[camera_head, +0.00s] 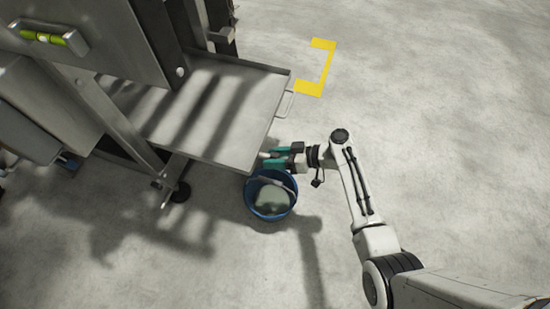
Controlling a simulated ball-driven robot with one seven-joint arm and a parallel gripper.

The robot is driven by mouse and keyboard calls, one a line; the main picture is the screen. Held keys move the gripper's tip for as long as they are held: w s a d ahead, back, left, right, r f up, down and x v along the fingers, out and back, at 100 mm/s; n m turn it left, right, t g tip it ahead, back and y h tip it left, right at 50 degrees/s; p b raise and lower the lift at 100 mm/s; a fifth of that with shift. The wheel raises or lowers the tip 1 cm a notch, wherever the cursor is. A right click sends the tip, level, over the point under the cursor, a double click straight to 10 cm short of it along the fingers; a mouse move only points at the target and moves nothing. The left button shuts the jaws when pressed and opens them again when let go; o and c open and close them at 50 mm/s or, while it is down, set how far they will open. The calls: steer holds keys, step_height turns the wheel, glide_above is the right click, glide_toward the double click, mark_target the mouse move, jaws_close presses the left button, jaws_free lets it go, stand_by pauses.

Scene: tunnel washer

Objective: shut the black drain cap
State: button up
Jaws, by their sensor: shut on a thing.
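My gripper (268,157), with teal fingers, is at the near right corner of the metal tray (225,130), above the far rim of a blue bucket (285,210). Its fingers point left toward the tray's edge. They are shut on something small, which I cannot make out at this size. I cannot pick out the black drain cap: it is either hidden by the fingers and the tray or too small to tell.
The bucket stands on the floor, with pale contents. The tray has a wire handle (285,104) on its right side. The washer's metal frame (120,110) fills the upper left. A yellow floor marking (325,70) lies beyond. The concrete floor to the right is clear.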

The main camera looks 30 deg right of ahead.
steer(key=m+y+b, duration=0.1)
steer(key=m, duration=0.1)
steer(key=m+g+y+b, duration=0.1)
steer(key=m+y, duration=0.1)
steer(key=m, duration=0.1)
steer(key=shift+w+d+f+g, duration=0.1)
steer(key=shift+d+f+g, duration=0.1)
steer(key=shift+g, duration=0.1)
steer(key=m+y+b, duration=0.1)
steer(key=m, duration=0.1)
steer(key=m+y+b, duration=0.1)
steer(key=m, duration=0.2)
steer(key=shift+m+y, duration=0.3)
stand_by(0.4)
steer(key=o, duration=1)
steer(key=shift+c, duration=0.2)
steer(key=v, duration=1)
steer(key=shift+s+d+b, duration=0.2)
steer(key=shift+d+b, duration=0.1)
steer(key=shift+f, duration=0.15)
